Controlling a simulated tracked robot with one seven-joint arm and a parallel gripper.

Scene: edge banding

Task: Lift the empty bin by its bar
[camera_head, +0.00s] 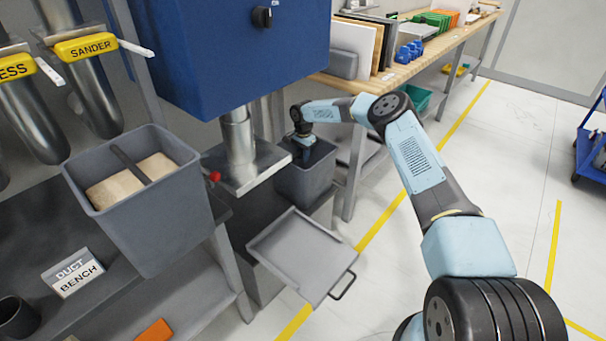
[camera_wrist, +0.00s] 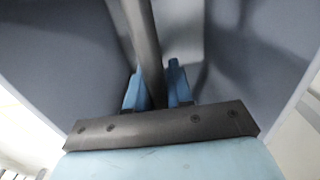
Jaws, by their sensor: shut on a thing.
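The empty bin (camera_head: 303,184) is a grey, open-topped box standing low behind the metal tray, below the blue machine. My gripper (camera_head: 302,143) reaches down at its top opening. In the wrist view, the blue fingers of my gripper (camera_wrist: 158,88) are shut on the bin's dark bar (camera_wrist: 146,45), one finger on each side. The grey inner walls of the bin (camera_wrist: 55,50) show around the bar, and I see nothing lying inside. The bin's underside is hidden in the head view, so I cannot tell whether it rests on its support.
Another grey bin (camera_head: 165,228) with a bar and tan contents stands at the left. A metal tray (camera_head: 303,255) juts out in front. The blue machine (camera_head: 235,50) and its post (camera_head: 238,138) stand close by on the left.

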